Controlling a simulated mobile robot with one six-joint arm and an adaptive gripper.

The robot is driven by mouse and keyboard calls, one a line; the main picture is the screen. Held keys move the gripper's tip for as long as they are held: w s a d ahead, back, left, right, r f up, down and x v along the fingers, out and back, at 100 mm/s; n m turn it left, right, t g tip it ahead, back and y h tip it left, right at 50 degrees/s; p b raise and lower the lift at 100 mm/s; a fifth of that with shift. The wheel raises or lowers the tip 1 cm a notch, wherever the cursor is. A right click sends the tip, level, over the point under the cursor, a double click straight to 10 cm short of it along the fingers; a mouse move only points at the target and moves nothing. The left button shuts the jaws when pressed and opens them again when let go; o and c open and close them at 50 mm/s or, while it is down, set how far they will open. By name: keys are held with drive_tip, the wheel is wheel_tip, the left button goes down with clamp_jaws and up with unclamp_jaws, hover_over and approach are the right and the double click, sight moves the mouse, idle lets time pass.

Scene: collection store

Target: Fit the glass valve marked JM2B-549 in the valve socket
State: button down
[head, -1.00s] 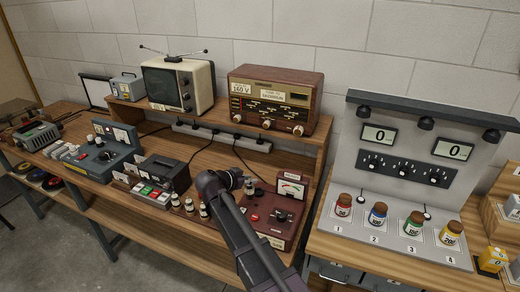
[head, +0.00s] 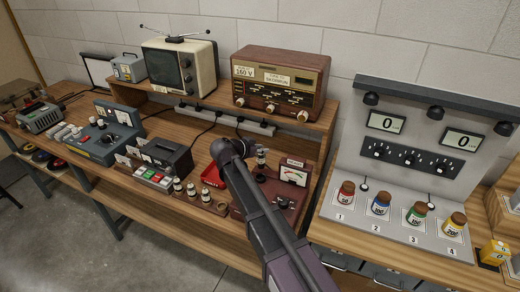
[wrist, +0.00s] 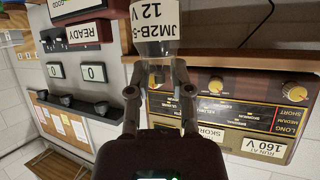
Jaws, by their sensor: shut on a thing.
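My gripper (wrist: 160,74) is shut on a glass valve (wrist: 152,48). The valve's white label reads "JM2B-5…" and "12 V", upside down in the wrist view; the rest of the marking is cut off. In the head view the held valve (head: 261,157) shows just right of my arm's end, above the maroon tester (head: 284,203). My arm hides most of the gripper and part of the tester there. The tester has a meter (head: 293,174). A dark round fitting (head: 260,178) lies under the valve; I cannot tell whether it is the valve socket.
Three small valves (head: 191,190) stand left of the tester. A wooden radio (head: 282,85) and a television (head: 180,67) stand on the shelf behind. Several numbered jars (head: 381,204) stand on the right bench.

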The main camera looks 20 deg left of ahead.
sight(260, 162)
drive_tip(key=shift+f+b, duration=2.65)
drive_tip(key=shift+f, duration=0.1)
drive_tip(key=shift+f+b, duration=0.5)
drive_tip(key=shift+f, duration=0.05)
drive_tip(key=c, duration=0.8)
unclamp_jaws()
drive_tip(key=shift+r, duration=0.1)
drive_tip(key=shift+p+v, duration=2.6)
drive_tip(key=shift+v, duration=2.85)
